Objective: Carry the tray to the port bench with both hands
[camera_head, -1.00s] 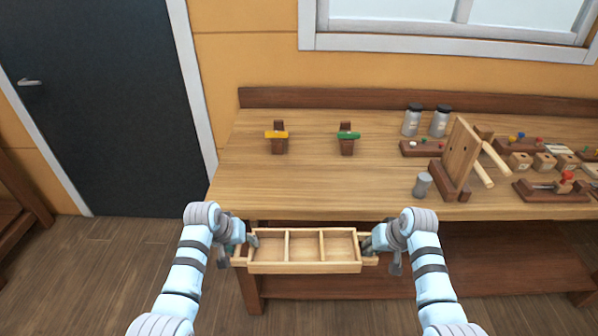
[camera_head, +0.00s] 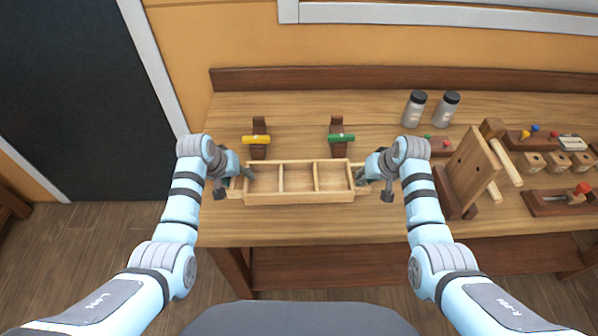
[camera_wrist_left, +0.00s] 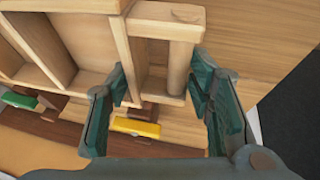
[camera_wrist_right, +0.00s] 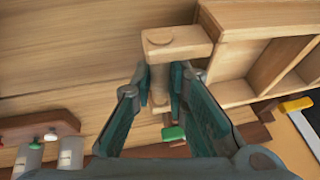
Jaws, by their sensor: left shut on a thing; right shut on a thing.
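The tray (camera_head: 298,198) is a pale wooden box with three empty compartments and a handle at each end. In the head view it is level above the front part of the wooden bench (camera_head: 330,230); I cannot tell whether it touches the bench top. My left gripper (camera_head: 246,178) is shut on the tray's left handle, which shows between the fingers in the left wrist view (camera_wrist_left: 178,65). My right gripper (camera_head: 362,178) is shut on the right handle, seen between the fingers in the right wrist view (camera_wrist_right: 160,85).
Behind the tray stand two brown holders, one with a yellow bar (camera_head: 256,139) and one with a green bar (camera_head: 341,137). Two jars (camera_head: 414,110) stand further right. An upright wooden board (camera_head: 473,168) and small tools are right of my right gripper.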

